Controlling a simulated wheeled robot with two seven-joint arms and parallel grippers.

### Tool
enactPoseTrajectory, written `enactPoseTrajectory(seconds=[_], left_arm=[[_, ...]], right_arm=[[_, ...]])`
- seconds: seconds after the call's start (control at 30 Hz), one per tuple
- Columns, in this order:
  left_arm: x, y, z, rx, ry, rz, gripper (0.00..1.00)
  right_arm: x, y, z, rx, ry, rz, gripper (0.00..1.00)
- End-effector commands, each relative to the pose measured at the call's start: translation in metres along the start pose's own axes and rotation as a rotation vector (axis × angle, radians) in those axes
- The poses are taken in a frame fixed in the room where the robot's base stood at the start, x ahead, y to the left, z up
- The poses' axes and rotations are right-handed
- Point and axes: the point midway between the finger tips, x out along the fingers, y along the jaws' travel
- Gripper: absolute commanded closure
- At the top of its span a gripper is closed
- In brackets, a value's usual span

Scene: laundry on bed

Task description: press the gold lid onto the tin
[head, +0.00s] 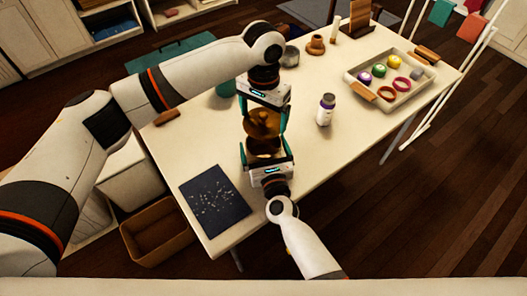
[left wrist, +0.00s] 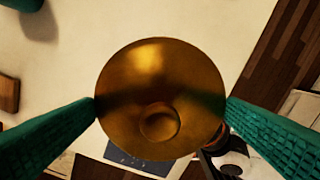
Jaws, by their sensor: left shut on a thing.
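The gold lid (head: 262,122) is round and shiny, with a round knob. My left gripper (head: 263,116) is shut on it, one teal finger at each side. In the left wrist view the lid (left wrist: 160,85) fills the space between the fingers and hides what lies behind it. The tin (head: 264,147) is dark gold-brown and sits just below the lid in the head view. My right gripper (head: 266,152) reaches up from the front, with its teal fingers against both sides of the tin. Whether lid and tin touch cannot be told.
The white table (head: 200,150) carries a dark speckled cloth or board (head: 214,199) at front left and a white bottle (head: 325,109) right of the grippers. A tray (head: 392,80) with colored items stands at back right. A brown box (head: 156,230) is on the floor.

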Motion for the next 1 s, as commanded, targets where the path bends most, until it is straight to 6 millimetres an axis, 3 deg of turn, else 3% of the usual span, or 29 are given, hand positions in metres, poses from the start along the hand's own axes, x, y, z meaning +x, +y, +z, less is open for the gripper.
enactPoseTrajectory(seconds=[0.07, 0.4, 0.57, 0.83, 1.0], left_arm=[[0.000, 0.000, 0.000, 0.000, 0.000, 0.000, 0.29], [0.000, 0.000, 0.000, 0.000, 0.000, 0.000, 0.29], [0.007, 0.000, 0.000, 0.000, 0.002, 0.000, 0.29], [0.045, -0.001, -0.001, -0.001, 0.002, -0.001, 0.29], [0.050, 0.000, 0.000, 0.000, -0.001, 0.001, 0.29]], right_arm=[[0.000, 0.000, 0.000, 0.000, 0.000, 0.000, 0.03], [0.000, 0.000, 0.000, 0.000, 0.000, 0.000, 0.57], [0.000, 0.000, 0.000, -0.001, 0.000, 0.000, 0.57], [0.000, 0.000, 0.000, -0.001, 0.000, 0.000, 0.57], [0.000, 0.000, 0.000, -0.001, 0.000, 0.000, 0.57]])
